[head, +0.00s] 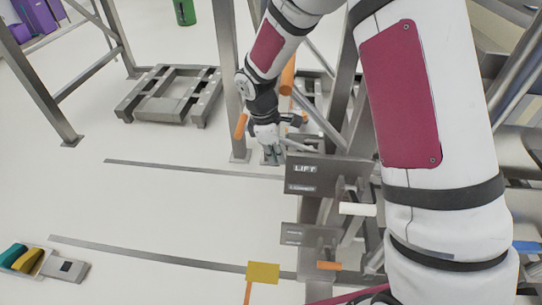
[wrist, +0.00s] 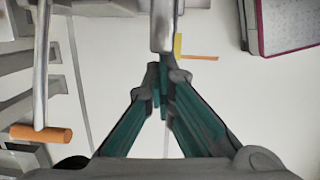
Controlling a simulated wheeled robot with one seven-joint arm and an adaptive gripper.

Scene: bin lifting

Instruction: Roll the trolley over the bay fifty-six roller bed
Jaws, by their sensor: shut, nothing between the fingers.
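My gripper (head: 272,157) points down beside a grey upright in the middle of the head view. In the wrist view its dark green fingers (wrist: 162,85) are together and hold nothing. A pale grey bar (wrist: 164,25) ends close to the fingertips; I cannot tell if they touch. A low grey frame with two side rails (head: 170,94) lies on the floor at the upper left; it may be a roller bed, but I can read no bay number. I cannot pick out the trolley with certainty; my arm hides much of the steelwork on the right.
A grey panel marked LIFT (head: 318,176) stands right of my gripper, with a smaller panel (head: 308,236) below. An orange grip (wrist: 40,133) shows at left in the wrist view. A yellow plate (head: 263,273) stands at the bottom. The floor at left (head: 150,200) is largely clear.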

